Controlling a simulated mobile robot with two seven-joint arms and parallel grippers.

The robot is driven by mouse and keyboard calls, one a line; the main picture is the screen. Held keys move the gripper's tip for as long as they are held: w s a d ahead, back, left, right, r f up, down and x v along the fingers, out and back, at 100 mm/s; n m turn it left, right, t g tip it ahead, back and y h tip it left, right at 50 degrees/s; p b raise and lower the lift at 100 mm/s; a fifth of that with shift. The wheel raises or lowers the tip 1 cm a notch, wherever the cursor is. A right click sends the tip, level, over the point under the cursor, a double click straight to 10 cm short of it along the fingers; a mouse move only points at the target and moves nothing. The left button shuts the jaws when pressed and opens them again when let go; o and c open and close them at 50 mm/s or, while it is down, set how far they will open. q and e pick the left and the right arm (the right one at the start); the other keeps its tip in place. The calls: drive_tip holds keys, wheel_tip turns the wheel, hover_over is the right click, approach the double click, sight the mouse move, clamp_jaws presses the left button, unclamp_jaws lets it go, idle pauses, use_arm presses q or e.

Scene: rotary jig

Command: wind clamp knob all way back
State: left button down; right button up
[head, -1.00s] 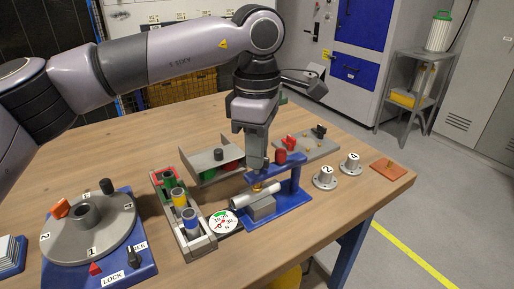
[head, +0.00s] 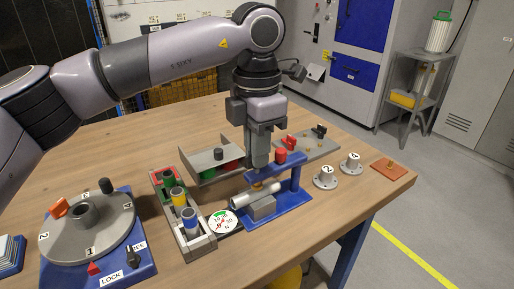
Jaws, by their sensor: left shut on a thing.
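A blue clamp frame (head: 296,183) stands on the table with a grey block and a pale cylinder (head: 257,195) lying under its arm. A small brass-coloured screw end (head: 258,186) shows below the arm, just above the cylinder. My left gripper (head: 258,163) points straight down onto the top of the frame's arm. Its fingers are shut on the clamp knob, which they hide. My right gripper is not in view.
A round dial gauge (head: 222,222) and a grey rack with coloured cylinders (head: 187,243) stand left of the clamp. A rotary table (head: 112,237) is at the left front. Two numbered grey knobs (head: 325,179) stand to the right.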

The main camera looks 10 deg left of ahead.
use_arm(q)
drive_tip(key=shift+n, duration=0.4)
drive_tip(key=c, duration=1.2)
unclamp_jaws()
drive_tip(key=shift+o, duration=0.2)
drive_tip(key=shift+r, duration=0.1)
wheel_tip(320, 180, up, 7)
